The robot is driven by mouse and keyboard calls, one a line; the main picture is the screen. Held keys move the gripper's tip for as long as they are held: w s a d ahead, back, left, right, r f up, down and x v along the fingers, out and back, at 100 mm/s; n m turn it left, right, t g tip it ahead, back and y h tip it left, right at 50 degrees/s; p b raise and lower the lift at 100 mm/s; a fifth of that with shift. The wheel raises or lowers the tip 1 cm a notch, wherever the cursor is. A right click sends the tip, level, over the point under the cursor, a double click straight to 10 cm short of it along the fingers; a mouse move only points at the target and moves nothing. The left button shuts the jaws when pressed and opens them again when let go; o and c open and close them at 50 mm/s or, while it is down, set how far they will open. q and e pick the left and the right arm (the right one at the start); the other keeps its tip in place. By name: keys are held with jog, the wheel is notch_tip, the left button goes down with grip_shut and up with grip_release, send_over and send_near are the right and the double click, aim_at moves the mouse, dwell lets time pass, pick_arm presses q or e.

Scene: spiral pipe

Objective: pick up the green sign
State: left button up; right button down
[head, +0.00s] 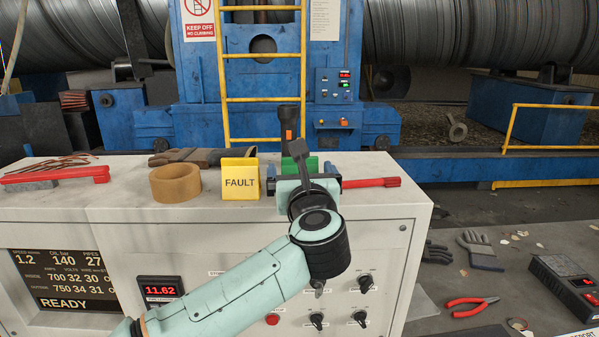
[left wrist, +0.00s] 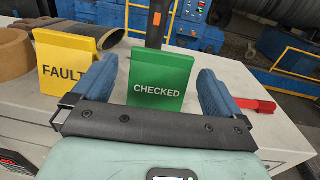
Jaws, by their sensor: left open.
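The green sign (left wrist: 160,82), lettered CHECKED, stands upright on the white cabinet top in the left wrist view. In the head view the sign (head: 288,166) is mostly hidden behind my left gripper (head: 311,180). In the left wrist view my left gripper (left wrist: 156,82) is open, with one blue-padded finger at each side of the sign. Gaps show between the fingers and the sign; I cannot tell how deep the fingers reach along it. My right gripper is not in view.
A yellow FAULT sign (head: 240,180) stands just left of the green sign, with a tape roll (head: 175,184) beyond it. A red-handled tool (head: 370,183) lies to the right. A dark upright object with an orange patch (head: 289,128) stands behind the green sign.

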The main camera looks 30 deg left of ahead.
pick_arm(q)
jog(key=shift+x, duration=1)
jog(key=shift+s+d, duration=0.1)
jog(key=shift+c, duration=0.7)
jog(key=c, duration=0.9)
